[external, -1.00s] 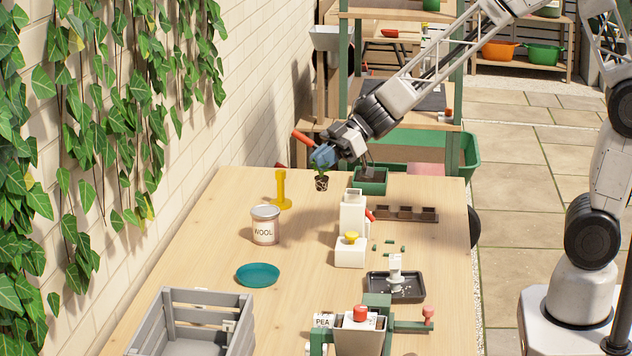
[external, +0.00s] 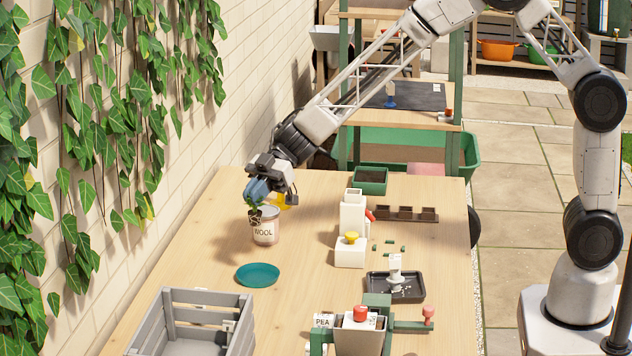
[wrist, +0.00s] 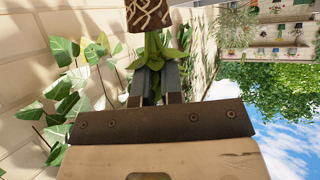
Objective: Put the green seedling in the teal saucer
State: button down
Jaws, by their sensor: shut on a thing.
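The green seedling (external: 255,211), with a dark, pale-patterned root plug, hangs from my gripper (external: 257,192) above the table, in front of the wool tin. My gripper is shut on its leafy top. In the wrist view the seedling's leaves (wrist: 170,58) show between the two fingers (wrist: 155,85), with the patterned plug (wrist: 148,14) beyond them. The teal saucer (external: 257,275) lies flat and empty on the table, nearer the camera than the seedling and below it in the picture.
The wool tin (external: 266,232) stands right behind the seedling, and a yellow item (external: 286,201) is partly hidden by my gripper. A grey crate (external: 180,297) stands near the saucer. Bare table surrounds the saucer.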

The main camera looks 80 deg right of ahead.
aim_at(255, 211)
jog(key=shift+f, duration=1.75)
notch_tip(255, 211, down, 6)
jog(key=shift+f, duration=0.15)
jog(key=shift+f, duration=1.85)
jog(key=shift+f, duration=0.15)
jog(key=c, duration=1.3)
grip_release()
jog(key=shift+o, duration=0.2)
